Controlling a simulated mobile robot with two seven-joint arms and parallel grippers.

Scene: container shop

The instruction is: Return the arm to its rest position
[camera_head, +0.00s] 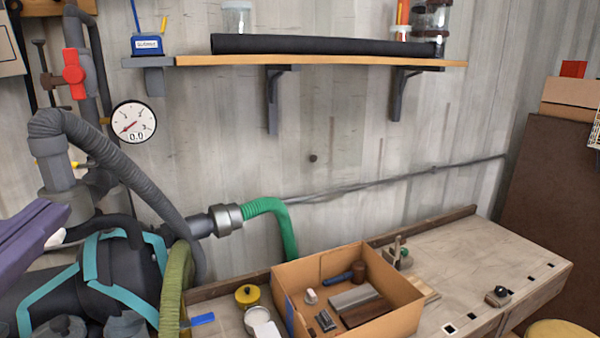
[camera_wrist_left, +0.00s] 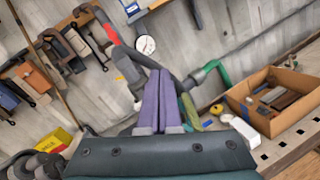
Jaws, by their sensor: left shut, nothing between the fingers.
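My left gripper (camera_head: 45,222) comes in at the left edge of the head view, with its long purple fingers pointing up and to the right. In the left wrist view my left gripper (camera_wrist_left: 160,75) has its two purple fingers pressed together with nothing between them. It is in the air, apart from the cardboard box (camera_head: 407,310) on the bench. The rest of my left arm is mostly hidden. My right gripper shows in neither view.
The workbench (camera_head: 490,255) stands at the lower right, partly clear. A grey ribbed hose (camera_head: 125,165) and pipes with a red valve handle (camera_head: 73,73) rise near my left gripper. A wall shelf (camera_head: 335,61) and a gauge (camera_head: 134,122) are above. A green hose (camera_head: 275,215) hangs behind the box.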

